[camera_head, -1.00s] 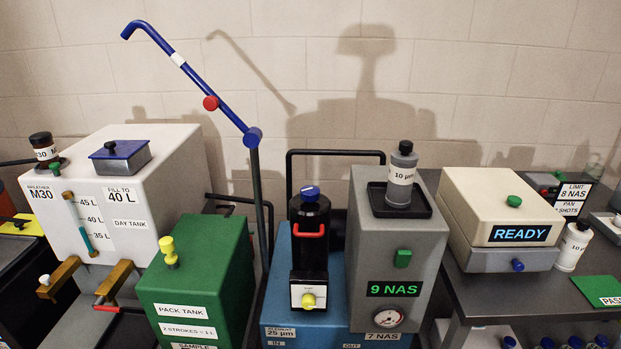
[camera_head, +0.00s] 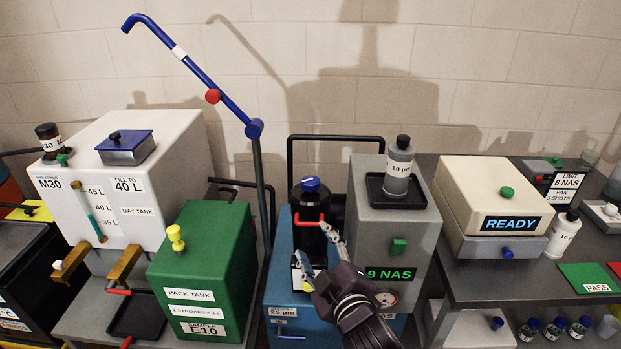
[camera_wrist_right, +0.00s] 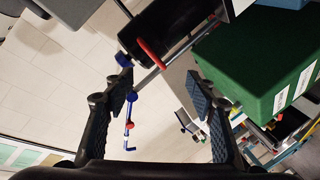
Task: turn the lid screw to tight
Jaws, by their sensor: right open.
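The blue screw (camera_head: 311,184) sits on top of the black filter housing (camera_head: 308,204), which has a red handle (camera_head: 311,222) at its upper front. My right gripper (camera_head: 313,245) is open in front of the housing, below the blue screw, and hides the lower front of the housing. In the right wrist view my open right gripper (camera_wrist_right: 158,84) has nothing between its pads. There the black housing (camera_wrist_right: 178,38), the red handle (camera_wrist_right: 150,53) and the blue screw (camera_wrist_right: 124,61) lie beyond the fingers. Contact is not visible. My left gripper is not in view.
The green pack tank (camera_head: 210,265) stands left of the housing. The grey unit (camera_head: 395,230) with a bottle (camera_head: 398,165) stands close on the right. A black bar frame (camera_head: 335,138) rises behind. A blue lever (camera_head: 190,70) slants up at the back left.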

